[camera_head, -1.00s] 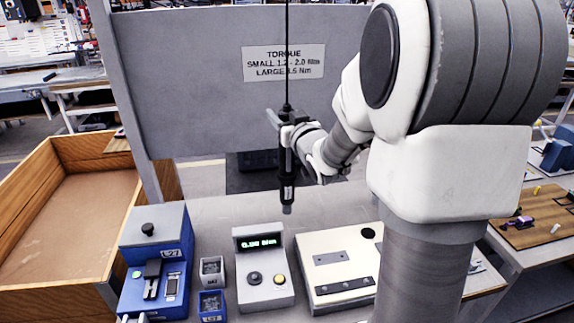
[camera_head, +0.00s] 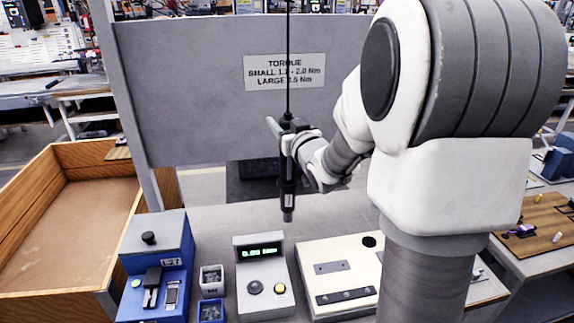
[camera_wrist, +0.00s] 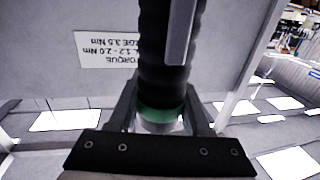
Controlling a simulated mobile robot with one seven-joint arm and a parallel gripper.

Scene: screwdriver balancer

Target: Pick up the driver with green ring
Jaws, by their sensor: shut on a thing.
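The black driver (camera_head: 288,198) hangs upright from a thin cable above the bench in the head view. In the wrist view the driver (camera_wrist: 165,75) fills the middle, and a green ring (camera_wrist: 158,116) shows on it close to my gripper. My gripper (camera_head: 287,140) is shut around the upper body of the driver, and its fingers (camera_wrist: 160,122) show on both sides of the driver in the wrist view. The driver's lower tip points down and is clear of the bench top.
A torque meter (camera_head: 262,277) with a lit display stands below the driver. A blue device (camera_head: 155,262) and small bins (camera_head: 211,281) are to its left, a white fixture block (camera_head: 338,270) to its right. A grey panel with a torque sign (camera_head: 284,72) stands behind. A wooden crate (camera_head: 75,160) is far left.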

